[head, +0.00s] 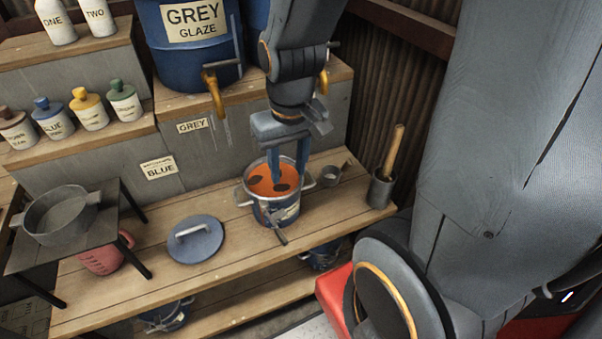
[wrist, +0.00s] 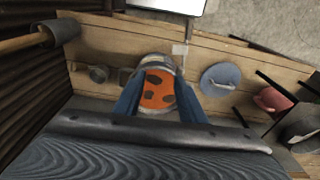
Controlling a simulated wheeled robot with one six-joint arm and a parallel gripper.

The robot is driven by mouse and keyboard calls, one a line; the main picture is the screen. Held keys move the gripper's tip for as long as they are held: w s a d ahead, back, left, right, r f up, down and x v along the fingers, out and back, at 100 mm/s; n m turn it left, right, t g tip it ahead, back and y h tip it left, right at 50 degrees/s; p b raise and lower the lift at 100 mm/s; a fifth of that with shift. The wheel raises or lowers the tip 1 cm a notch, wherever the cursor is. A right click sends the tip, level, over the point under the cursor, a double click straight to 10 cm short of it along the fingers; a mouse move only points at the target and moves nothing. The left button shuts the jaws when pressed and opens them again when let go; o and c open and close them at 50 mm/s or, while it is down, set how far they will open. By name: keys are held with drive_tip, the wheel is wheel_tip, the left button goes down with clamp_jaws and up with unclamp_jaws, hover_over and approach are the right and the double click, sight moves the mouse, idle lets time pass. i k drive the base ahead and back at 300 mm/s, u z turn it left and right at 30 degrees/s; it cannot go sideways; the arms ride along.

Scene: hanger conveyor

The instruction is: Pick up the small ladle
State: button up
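A small grey metal cup with a short handle (head: 330,176), which looks like the small ladle, stands on the wooden bench just right of the pot; it also shows in the wrist view (wrist: 98,74). The pot (head: 277,212) holds orange liquid with dark patches. A grey metal piece with a dark handle (head: 274,222) is at the pot's front; I cannot tell what it is. My gripper (head: 287,176) points down over the pot, its two blue fingers apart. In the wrist view the orange surface shows between the fingers, with nothing gripped.
A grey canister with a wooden-handled tool (head: 382,188) stands to the right. A blue lid (head: 195,240) lies left of the pot. A black stand with a grey pan (head: 60,215) is further left. Blue glaze drums (head: 195,50) with yellow taps stand behind. Bare bench lies between lid and pot.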

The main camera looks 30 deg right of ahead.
sight(330, 174)
drive_tip(key=k, duration=0.5)
drive_tip(key=z, duration=2.35)
drive_tip(key=k, duration=1.1)
drive_tip(key=u, duration=1.5)
drive_tip(key=i, duration=0.5)
drive_tip(key=u, duration=0.1)
